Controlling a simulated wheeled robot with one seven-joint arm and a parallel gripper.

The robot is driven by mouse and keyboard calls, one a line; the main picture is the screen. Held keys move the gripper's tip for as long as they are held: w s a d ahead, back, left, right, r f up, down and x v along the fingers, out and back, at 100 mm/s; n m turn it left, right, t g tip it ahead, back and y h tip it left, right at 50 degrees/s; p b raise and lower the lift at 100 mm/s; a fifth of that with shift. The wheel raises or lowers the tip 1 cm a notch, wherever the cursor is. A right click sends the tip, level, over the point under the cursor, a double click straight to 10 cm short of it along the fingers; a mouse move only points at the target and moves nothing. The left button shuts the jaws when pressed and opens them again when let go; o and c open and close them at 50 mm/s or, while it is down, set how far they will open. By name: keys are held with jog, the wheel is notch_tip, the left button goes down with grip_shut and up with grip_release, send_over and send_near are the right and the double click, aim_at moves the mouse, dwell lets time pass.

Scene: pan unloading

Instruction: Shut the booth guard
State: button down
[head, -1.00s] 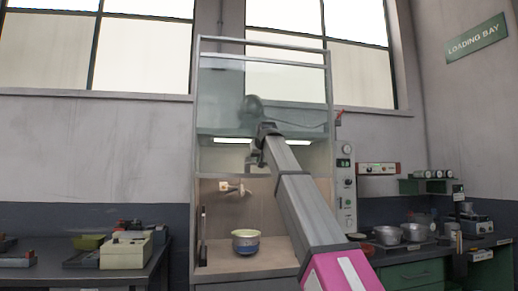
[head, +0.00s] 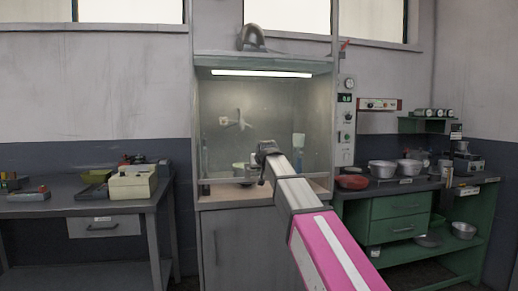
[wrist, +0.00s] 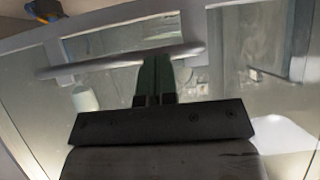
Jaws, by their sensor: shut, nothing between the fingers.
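The booth guard (head: 225,145) is a clear sliding pane across the front of the booth (head: 196,120). It is low, with its bottom bar (head: 225,181) close above the booth floor; I cannot tell whether it touches. My gripper (head: 262,152) is in front of the lower pane, right of its middle. In the wrist view, the shut green fingers (wrist: 153,78) overlap the guard's pale bar (wrist: 110,62), with nothing held between them. Whether they touch it is unclear. A pot (head: 240,167) shows behind the pane, partly hidden.
A control panel (head: 346,120) is on the booth's right side. A green bench (head: 400,207) with pots stands to the right. A grey table (head: 100,207) with a pale box (head: 132,184) stands to the left. The floor between table and booth looks clear.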

notch_tip(320, 180, down, 8)
jog(key=shift+w, duration=0.1)
dwell(0.5)
jog(key=w+r+v, duration=0.1)
jog(key=r+v, duration=0.1)
jog(key=v, duration=1.1)
jog(key=s+d+f+g+h, duration=0.15)
jog(key=d+f, duration=0.25)
jog(key=f, duration=0.5)
jog(key=s+d+f+m+g, duration=0.15)
jog(key=d+f, duration=0.25)
jog(key=f, duration=0.6)
jog(key=s+d+f+g+h, duration=0.15)
jog(key=d+f, duration=0.25)
jog(key=f, duration=0.5)
jog(key=s+d+f+g, duration=0.2)
jog(key=s+d+f, duration=0.2)
jog(key=s+f, duration=0.2)
jog(key=s+d+f+m+g, duration=0.1)
jog(key=s+d+f+g, duration=0.1)
jog(key=s+f, duration=0.4)
jog(key=s+d+f+g, duration=0.2)
jog(key=s+d+f, duration=0.3)
jog(key=f, duration=0.6)
jog(key=shift+s+d+m, duration=0.35)
jog(key=shift+s, duration=0.55)
